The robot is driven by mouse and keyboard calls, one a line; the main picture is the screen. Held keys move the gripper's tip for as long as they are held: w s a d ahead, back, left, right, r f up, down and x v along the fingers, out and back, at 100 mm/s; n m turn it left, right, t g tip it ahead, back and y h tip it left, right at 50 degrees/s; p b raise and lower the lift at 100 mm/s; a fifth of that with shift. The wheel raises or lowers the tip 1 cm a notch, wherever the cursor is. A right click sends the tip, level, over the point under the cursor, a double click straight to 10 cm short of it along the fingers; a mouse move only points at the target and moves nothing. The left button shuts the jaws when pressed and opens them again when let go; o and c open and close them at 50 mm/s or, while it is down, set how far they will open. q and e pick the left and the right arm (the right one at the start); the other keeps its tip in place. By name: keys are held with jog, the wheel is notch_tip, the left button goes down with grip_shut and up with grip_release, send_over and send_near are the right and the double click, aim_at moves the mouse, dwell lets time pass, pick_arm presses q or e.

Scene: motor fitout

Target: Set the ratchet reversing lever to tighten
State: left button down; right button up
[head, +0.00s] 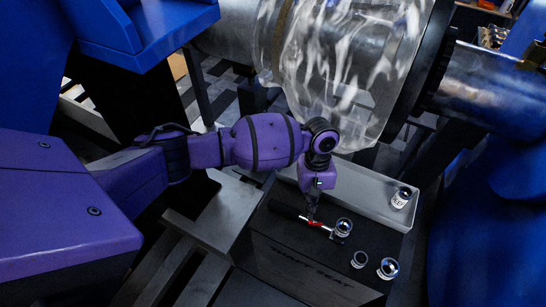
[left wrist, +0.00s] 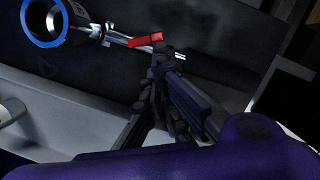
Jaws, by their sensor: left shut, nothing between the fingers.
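The ratchet lies on the dark top of a box. Its black handle (head: 285,209) points left, and its red reversing lever (head: 317,223) sits between the handle and a socket (head: 343,227) at the head end. In the left wrist view the red lever (left wrist: 145,40) is at the top middle, with a blue-ringed socket (left wrist: 32,38) to its left. My left gripper (head: 311,212) points down at the ratchet, shut and empty. Its fingertips (left wrist: 162,55) are close by the red lever's right end; I cannot tell whether they touch. My right gripper is not in view.
A labelled socket (head: 400,198) stands in a pale grey tray (head: 365,195) behind.

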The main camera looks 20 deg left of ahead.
pick_arm(q)
jog(key=shift+w+d+r, duration=0.15)
jog(key=shift+w+d, duration=0.45)
jog(key=shift+r, duration=0.1)
jog(key=v, duration=1.1)
jog(key=shift+r, duration=0.35)
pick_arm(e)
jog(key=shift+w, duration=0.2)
pick_arm(q)
jog(key=shift+a, duration=0.15)
